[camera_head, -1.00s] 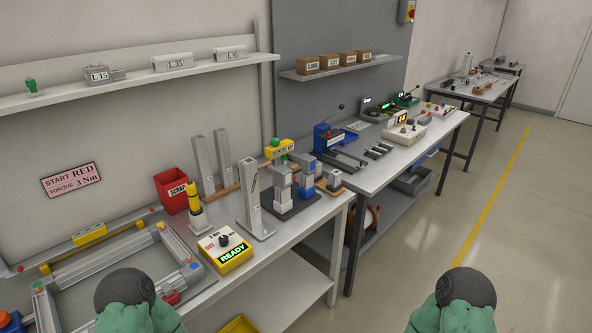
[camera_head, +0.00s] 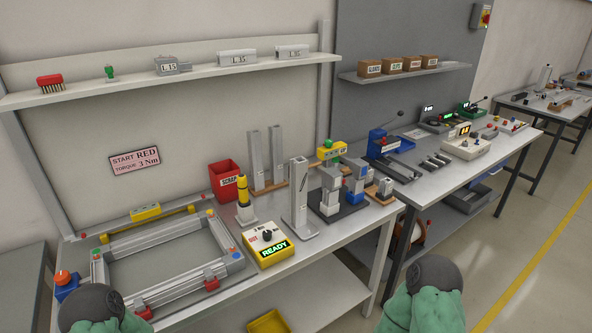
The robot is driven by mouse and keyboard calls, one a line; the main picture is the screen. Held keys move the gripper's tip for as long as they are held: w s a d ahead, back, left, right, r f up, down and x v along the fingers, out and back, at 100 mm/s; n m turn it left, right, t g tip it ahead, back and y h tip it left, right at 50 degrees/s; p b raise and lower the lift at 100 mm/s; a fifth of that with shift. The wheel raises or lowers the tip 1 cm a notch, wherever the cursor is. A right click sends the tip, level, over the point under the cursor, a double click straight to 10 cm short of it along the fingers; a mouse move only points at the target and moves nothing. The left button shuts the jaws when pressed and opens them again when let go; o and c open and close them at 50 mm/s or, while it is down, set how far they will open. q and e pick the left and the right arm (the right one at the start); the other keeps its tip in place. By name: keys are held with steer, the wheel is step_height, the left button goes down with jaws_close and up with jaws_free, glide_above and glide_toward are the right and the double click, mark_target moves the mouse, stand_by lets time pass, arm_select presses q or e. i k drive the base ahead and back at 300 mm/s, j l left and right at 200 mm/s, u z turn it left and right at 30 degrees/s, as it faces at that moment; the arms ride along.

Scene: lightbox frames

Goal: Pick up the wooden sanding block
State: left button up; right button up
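I cannot make out a wooden sanding block for certain in this view. The closest wooden pieces are a thin wooden strip (camera_head: 268,191) under two tall grey profiles on the near bench, and the small cardboard-brown boxes (camera_head: 392,66) on the far shelf. Only green and dark parts of my two arms show at the bottom edge. Neither gripper is in view.
The near bench (camera_head: 330,233) carries an aluminium frame (camera_head: 172,295), a red scrap bin (camera_head: 225,182), a yellow READY box (camera_head: 266,245) and upright grey profiles. A shelf (camera_head: 120,94) above holds a red brush (camera_head: 50,81). Open floor lies right.

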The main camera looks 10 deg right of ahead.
mark_target(346, 172)
steer(key=i+l+u, duration=0.15)
steer(key=l+u, duration=0.3)
steer(key=l, duration=0.15)
steer(key=i+l+u, duration=0.1)
steer(key=l+u, duration=0.35)
steer(key=l, duration=0.15)
steer(key=l+u, duration=0.5)
steer(key=l, duration=0.15)
steer(key=k, duration=0.05)
